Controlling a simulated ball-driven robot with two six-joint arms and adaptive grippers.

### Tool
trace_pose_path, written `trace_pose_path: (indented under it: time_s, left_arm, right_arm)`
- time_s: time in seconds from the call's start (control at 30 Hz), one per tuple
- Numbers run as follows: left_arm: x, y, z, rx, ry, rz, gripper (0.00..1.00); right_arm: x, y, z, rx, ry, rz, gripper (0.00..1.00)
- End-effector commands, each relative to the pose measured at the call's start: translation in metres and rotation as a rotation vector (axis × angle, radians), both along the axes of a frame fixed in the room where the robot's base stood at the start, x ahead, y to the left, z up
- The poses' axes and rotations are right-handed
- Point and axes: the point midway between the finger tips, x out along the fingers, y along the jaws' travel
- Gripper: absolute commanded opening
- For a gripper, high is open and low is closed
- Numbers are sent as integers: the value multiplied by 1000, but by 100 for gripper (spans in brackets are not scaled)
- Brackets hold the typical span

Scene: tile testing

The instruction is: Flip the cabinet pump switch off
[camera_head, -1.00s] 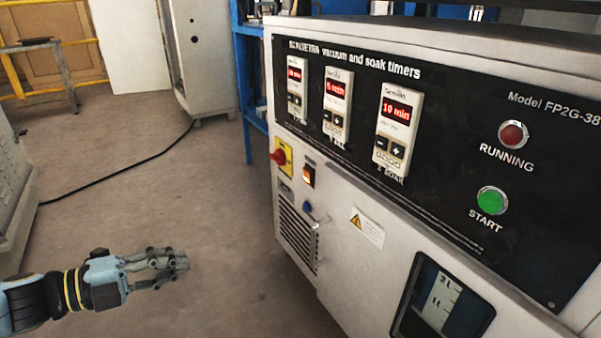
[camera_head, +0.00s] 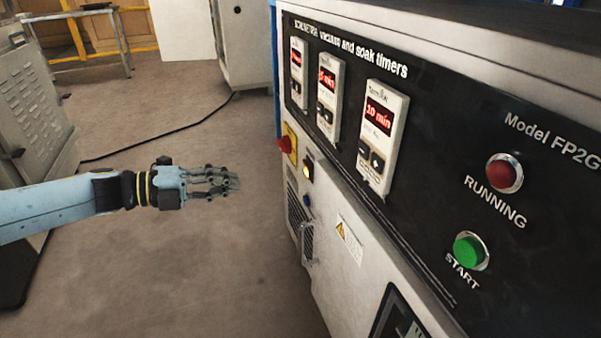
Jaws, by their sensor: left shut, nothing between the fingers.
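The cabinet (camera_head: 372,262) fills the right side of the head view, with a black timer panel on its upper front. Which of these is the pump switch is not readable. My left gripper (camera_head: 236,184) is shut and empty, pointing right toward the cabinet front. It is left of the switch, slightly lower in the picture, and apart from it. My right gripper is not in view.
Three timers, a red RUNNING lamp (camera_head: 504,173) and a green START button (camera_head: 470,251) are on the panel. A blue knob (camera_head: 306,201) and a vent grille are below the switch. A grey cabinet (camera_head: 38,115) stands left. Open floor lies between, with a black cable behind.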

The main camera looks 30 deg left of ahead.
Motion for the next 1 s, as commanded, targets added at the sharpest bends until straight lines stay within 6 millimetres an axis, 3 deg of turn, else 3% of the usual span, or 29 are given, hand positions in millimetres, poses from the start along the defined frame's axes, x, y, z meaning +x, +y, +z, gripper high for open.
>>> trace_pose_path:
  time_s: [0.17, 0.37, 0.7, 1.0]
  left_arm:
    - [1, -2, -1, 0, 0, 0, 0]
    - [15, -14, -7, -3, 0, -1, 0]
    - [63, -57, -20, -5, -1, 1, 0]
    - [97, -87, -15, -2, -2, 0, 0]
  right_arm:
    - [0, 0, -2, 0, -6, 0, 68]
    - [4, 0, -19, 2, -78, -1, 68]
    - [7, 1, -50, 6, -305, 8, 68]
    - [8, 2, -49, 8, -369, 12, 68]
